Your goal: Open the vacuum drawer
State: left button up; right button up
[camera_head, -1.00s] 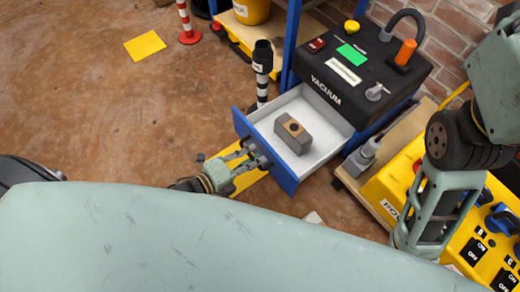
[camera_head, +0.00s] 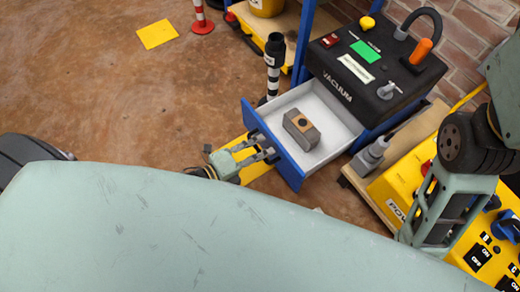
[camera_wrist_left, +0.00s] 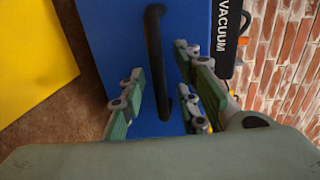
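The vacuum drawer (camera_head: 275,147) has a blue front and a white inside. It stands pulled out below the black vacuum unit (camera_head: 375,62). A grey block (camera_head: 301,130) with a brown top lies in it. My left gripper (camera_head: 267,146) is at the outer side of the drawer front, at the handle. In the left wrist view, the black bar handle (camera_wrist_left: 155,62) runs between the spread fingers of the gripper (camera_wrist_left: 162,97), with gaps visible on both sides. The gripper is open and seems not to clasp the handle.
A black-and-white striped post (camera_head: 273,75) stands close to the drawer's left corner. A yellow control box (camera_head: 405,190) and a grey plug-like part (camera_head: 368,157) are right of the drawer. A red-and-white post (camera_head: 201,18) stands further back.

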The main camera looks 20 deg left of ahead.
pick_arm(q)
jog(key=v, duration=1.1)
jog(key=shift+s+a, duration=0.2)
jog(key=shift+s, duration=0.15)
